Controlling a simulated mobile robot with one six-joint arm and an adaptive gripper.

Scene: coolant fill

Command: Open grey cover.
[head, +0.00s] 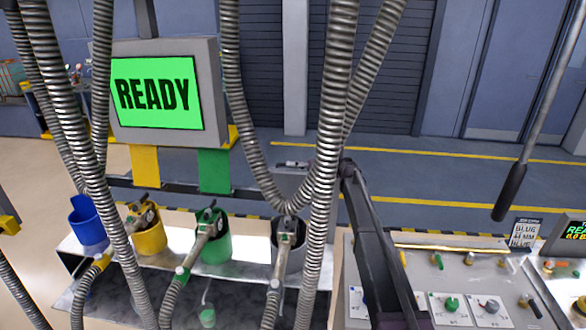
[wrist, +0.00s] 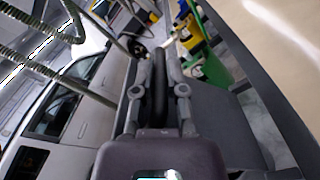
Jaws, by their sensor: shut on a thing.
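In the wrist view my gripper (wrist: 160,65) is shut on a dark rounded bar (wrist: 159,100) that runs between its fingers. I cannot tell whether this bar belongs to the grey cover. A flat grey panel (wrist: 225,112) lies just right of the fingers. In the head view a grey panel (head: 290,182), partly hidden by hoses, stands in line with a yellow panel (head: 145,166) and a green panel (head: 214,172). It may be the grey cover. A grey holder (head: 291,258) with a nozzle stands in front.
Ribbed hoses (head: 338,120) hang across the head view. Blue (head: 87,224), yellow (head: 150,238) and green (head: 217,246) holders stand to the left. A screen (head: 155,93) reads READY. A control panel (head: 455,275) is at right. A vehicle (wrist: 75,105) fills the wrist view's left.

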